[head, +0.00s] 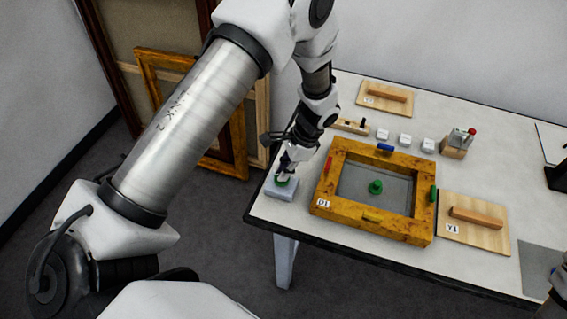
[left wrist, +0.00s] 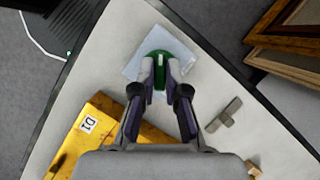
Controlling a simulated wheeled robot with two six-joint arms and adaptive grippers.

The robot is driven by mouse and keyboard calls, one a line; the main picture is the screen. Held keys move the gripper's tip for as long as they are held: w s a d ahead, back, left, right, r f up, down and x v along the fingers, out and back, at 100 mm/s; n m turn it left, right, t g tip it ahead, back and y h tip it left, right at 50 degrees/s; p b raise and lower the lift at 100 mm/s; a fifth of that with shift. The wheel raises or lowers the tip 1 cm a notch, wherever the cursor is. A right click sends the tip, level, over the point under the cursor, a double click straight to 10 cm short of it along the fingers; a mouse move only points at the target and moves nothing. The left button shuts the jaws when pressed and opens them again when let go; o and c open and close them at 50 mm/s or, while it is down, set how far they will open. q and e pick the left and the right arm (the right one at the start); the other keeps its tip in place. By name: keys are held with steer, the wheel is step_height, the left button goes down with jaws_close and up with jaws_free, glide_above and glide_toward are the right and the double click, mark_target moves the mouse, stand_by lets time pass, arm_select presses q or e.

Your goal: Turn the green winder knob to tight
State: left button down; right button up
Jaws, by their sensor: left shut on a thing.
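The green winder knob (head: 282,181) sits on a pale grey block (head: 272,190) at the table's left corner. My left gripper (head: 286,172) reaches down onto the knob from above. In the left wrist view its fingertips (left wrist: 160,72) are shut on the knob's grip from both sides. The fingers hide part of the knob, and I cannot make out any tight mark. My right gripper is not clearly in view.
A gilt frame (head: 328,200) with coloured clamps and a green peg (head: 375,187) in it lies just right of the block. Small white blocks (head: 404,139), a wooden stand (head: 454,148) and wooden boards (head: 474,222) lie beyond. Picture frames (head: 237,130) lean on the wall.

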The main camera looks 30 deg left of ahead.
arm_select(q)
steer(key=m+t, duration=0.1)
steer(key=m, duration=0.1)
steer(key=shift+m+y, duration=0.4)
steer(key=shift+d+m+t, duration=0.1)
steer(key=shift+m+t, duration=0.2)
steer(key=shift+m, duration=0.6)
steer(key=shift+s+m+t+y+b, duration=0.1)
steer(key=shift+m+t+y+b, duration=0.3)
steer(key=shift+m, duration=0.5)
steer(key=shift+f+m+b, duration=0.15)
steer(key=shift+m+b, duration=0.65)
steer(key=shift+m, duration=0.1)
steer(key=m+t+b, duration=0.1)
steer(key=m+b, duration=0.1)
steer(key=b, duration=0.1)
steer(key=m+t+b, duration=0.1)
steer(key=m+b, duration=0.2)
steer(key=m+t+b, duration=0.1)
steer(key=m+b, duration=0.2)
steer(key=shift+s+f+t+h, duration=0.1)
steer(key=shift+s+t+h, duration=0.2)
steer(key=shift+r+m+t+h+b, duration=0.2)
steer(key=shift+m+t+h+b, duration=0.15)
steer(key=shift+m+b, duration=1.1)
steer(key=c, duration=1.2)
jaws_free()
